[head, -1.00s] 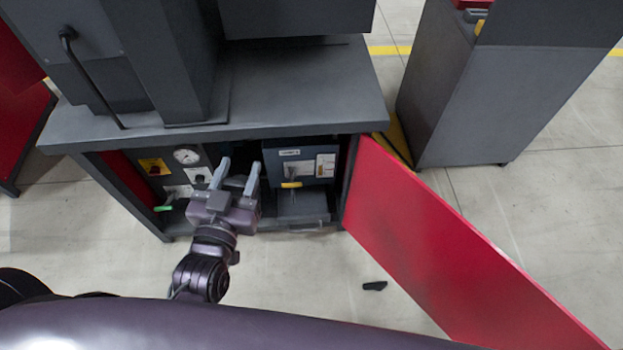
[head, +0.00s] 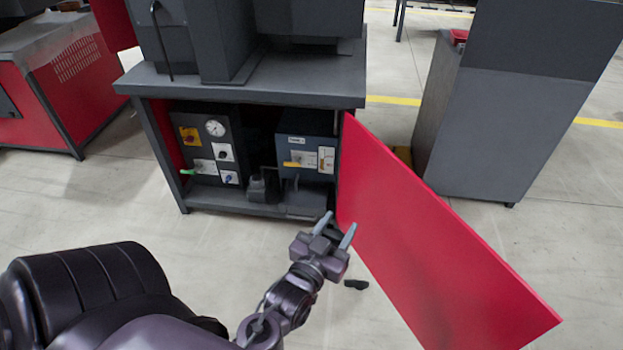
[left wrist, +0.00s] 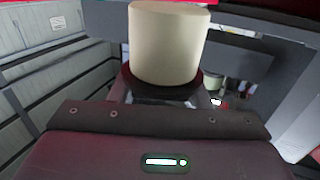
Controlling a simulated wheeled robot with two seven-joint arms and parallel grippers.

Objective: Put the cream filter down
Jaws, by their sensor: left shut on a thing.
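The cream filter (left wrist: 168,45) is a cream cylinder with a dark round end, large at the top middle of the left wrist view. My left gripper (head: 335,229) is shut on it; the grey fingers flank its dark end in the left wrist view. In the head view the gripper is out in front of the cabinet, close to the open red door (head: 430,240). There only a dark part shows between and behind the fingers, and the cream body is hidden. My right gripper is not in view.
The open cabinet (head: 250,90) holds a dark panel with a gauge (head: 215,128), a blue-grey box (head: 305,145) and a dark fitting (head: 263,185). A small black piece (head: 356,284) lies on the floor. A grey cabinet (head: 500,120) stands right. Floor before the opening is clear.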

